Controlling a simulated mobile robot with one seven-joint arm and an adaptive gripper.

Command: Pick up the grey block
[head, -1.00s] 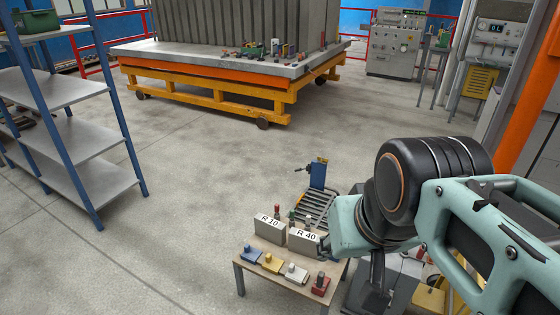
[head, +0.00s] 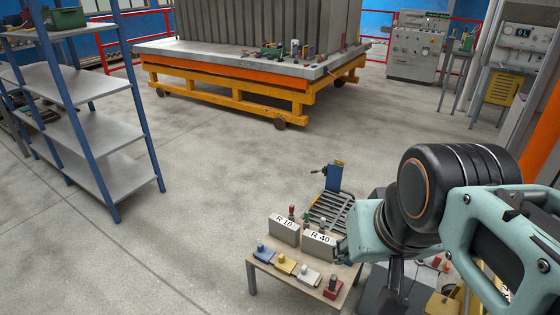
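A pale grey block with a knob (head: 307,275) lies on the small table (head: 262,268), in the front row between a yellow block (head: 286,263) and a red block (head: 332,287). A blue block (head: 264,254) is at the row's left end. Two larger grey blocks stand behind, marked R 10 (head: 284,232) and R 40 (head: 319,243). My arm's wrist is at the table's right side. A dark part at its end, perhaps my gripper (head: 342,248), shows beside the R 40 block; its fingers are too small and hidden to read. Whether it touches R 40 is unclear.
A blue-posted shelf rack (head: 95,165) stands at the left. A large panel mould on an orange and yellow wheeled frame (head: 225,95) stands at the back. A slatted stand (head: 330,208) is behind the table. The floor (head: 190,190) between them is clear.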

